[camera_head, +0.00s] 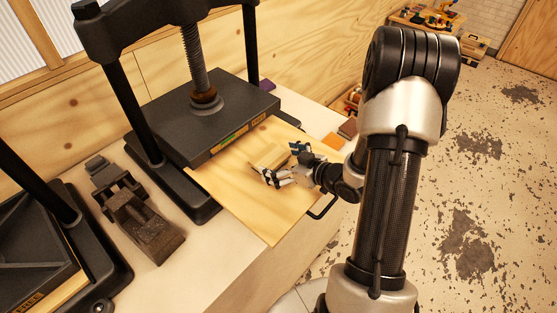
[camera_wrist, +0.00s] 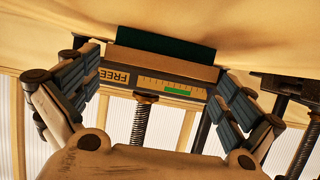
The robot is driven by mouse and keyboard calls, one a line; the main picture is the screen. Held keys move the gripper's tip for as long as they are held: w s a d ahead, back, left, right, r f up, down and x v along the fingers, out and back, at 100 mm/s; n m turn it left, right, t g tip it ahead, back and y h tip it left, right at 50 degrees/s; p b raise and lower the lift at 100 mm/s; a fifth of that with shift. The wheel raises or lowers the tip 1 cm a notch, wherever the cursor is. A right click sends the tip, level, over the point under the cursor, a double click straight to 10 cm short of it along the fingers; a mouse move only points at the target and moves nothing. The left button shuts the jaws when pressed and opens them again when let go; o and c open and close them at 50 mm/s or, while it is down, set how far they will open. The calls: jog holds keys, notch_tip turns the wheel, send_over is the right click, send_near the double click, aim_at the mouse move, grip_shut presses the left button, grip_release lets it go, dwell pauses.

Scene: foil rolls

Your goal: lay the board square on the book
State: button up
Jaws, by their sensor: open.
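In the wrist view the board (camera_wrist: 165,66) shows as a tan edge lying against a dark green book (camera_wrist: 165,47). The wrist picture is inverted, so the board appears on top of the book; their edges look nearly parallel. I cannot tell how exactly the corners match. My gripper (camera_head: 284,166) is open at the board's near end; in the wrist view its blue-padded fingers (camera_wrist: 165,92) stand apart on either side of the board. The book is not distinct in the head view.
A screw press with a black platen (camera_head: 208,117) stands just behind, above the plywood sheet (camera_head: 260,212). A dark iron tool (camera_head: 143,220) and another press (camera_head: 38,255) are at left. Orange (camera_head: 333,141) and brown (camera_head: 348,128) pieces lie to the right.

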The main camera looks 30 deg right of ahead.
jog(key=p+v, duration=0.2)
jog(key=v, duration=0.9)
jog(key=shift+s+d+r, duration=0.15)
jog(key=shift+s+r, duration=0.05)
jog(key=shift+s, duration=0.1)
